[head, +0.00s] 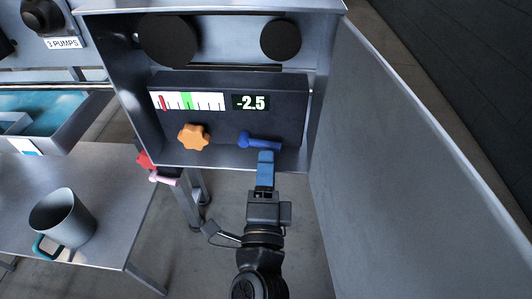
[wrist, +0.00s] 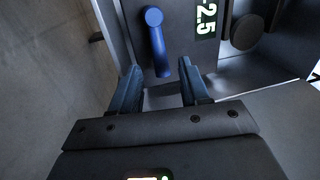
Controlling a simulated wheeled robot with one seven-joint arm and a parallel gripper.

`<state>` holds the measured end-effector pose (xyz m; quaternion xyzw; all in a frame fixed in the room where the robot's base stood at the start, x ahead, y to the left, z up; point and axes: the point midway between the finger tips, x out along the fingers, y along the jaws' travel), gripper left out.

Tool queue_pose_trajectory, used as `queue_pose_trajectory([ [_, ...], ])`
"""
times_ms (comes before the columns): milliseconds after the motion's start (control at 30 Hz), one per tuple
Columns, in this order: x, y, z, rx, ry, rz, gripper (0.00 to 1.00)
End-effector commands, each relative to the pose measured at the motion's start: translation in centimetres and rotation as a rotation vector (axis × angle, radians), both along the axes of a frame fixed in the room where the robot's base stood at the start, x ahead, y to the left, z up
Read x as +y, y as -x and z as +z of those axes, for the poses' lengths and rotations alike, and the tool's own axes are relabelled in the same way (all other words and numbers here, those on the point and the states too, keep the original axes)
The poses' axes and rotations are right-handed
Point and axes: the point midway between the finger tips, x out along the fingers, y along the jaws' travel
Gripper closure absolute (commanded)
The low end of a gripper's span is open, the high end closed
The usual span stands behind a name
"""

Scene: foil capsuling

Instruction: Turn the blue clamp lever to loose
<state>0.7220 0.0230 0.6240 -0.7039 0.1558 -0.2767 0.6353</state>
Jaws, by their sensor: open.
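The blue clamp lever (head: 259,141) is on the dark panel of the open cabinet, below the "-2.5" display. In the head view it lies nearly level, its round hub at the left and its arm pointing right. It also shows in the wrist view (wrist: 157,40), where its free end lies just beyond the space between my fingers. My gripper (head: 265,157) is just below the lever in the head view. In the wrist view my gripper (wrist: 157,82) has its two blue fingers apart with nothing between them. I cannot tell whether a finger touches the lever.
An orange knob (head: 193,137) sits left of the lever, under a gauge (head: 187,101) with a red and a green mark. The cabinet door (head: 405,150) stands open at the right. A grey mug (head: 62,217) stands on the table (head: 110,200) at the left.

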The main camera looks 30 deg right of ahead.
Motion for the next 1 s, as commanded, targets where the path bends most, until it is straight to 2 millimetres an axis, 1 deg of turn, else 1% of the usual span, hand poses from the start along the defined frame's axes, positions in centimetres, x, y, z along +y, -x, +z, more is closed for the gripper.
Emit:
queue_pose_trajectory([
  [67, -0.9, -0.9, 0.1, -0.002, 0.001, -0.004, 0.55],
  [200, -1.6, -2.1, 0.4, -0.001, 0.0, -0.003, 0.55],
  [300, -1.9, -2.6, 0.6, 0.0, 0.0, -0.001, 0.55],
  [667, -2.1, -2.9, 0.7, 0.001, 0.001, 0.0, 0.56],
  [1000, -2.1, -2.9, 0.7, 0.001, 0.001, 0.0, 0.88],
])
